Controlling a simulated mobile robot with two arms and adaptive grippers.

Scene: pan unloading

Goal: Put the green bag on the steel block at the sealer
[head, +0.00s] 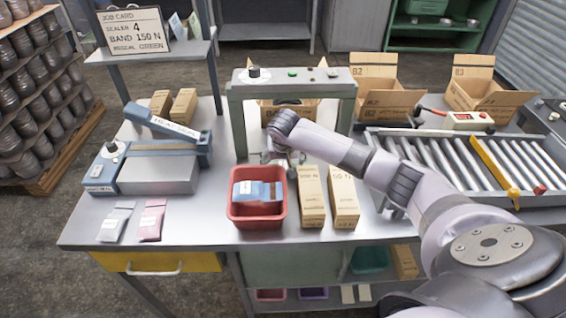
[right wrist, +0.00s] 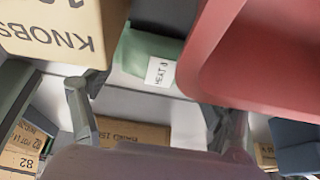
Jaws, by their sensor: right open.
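The green bag (right wrist: 150,55) with a white label shows in the right wrist view, lying between a cardboard box and the red bin; I cannot make it out in the head view. My right gripper (right wrist: 152,125) is open and empty, its fingers apart on either side below the bag in that view. In the head view my right gripper (head: 280,160) hangs down behind the red bin, partly hidden. The steel block (head: 160,176) is at the front of the blue heat sealer (head: 165,120) on the left, its top bare. My left gripper is out of view.
The red bin (head: 257,218) holds a blue bag (head: 252,190). Two cardboard boxes (head: 312,200) stand to its right. A grey gate frame (head: 236,125) stands behind. Pale (head: 115,223) and pink (head: 152,222) bags lie before the sealer. A roller conveyor (head: 430,150) is right.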

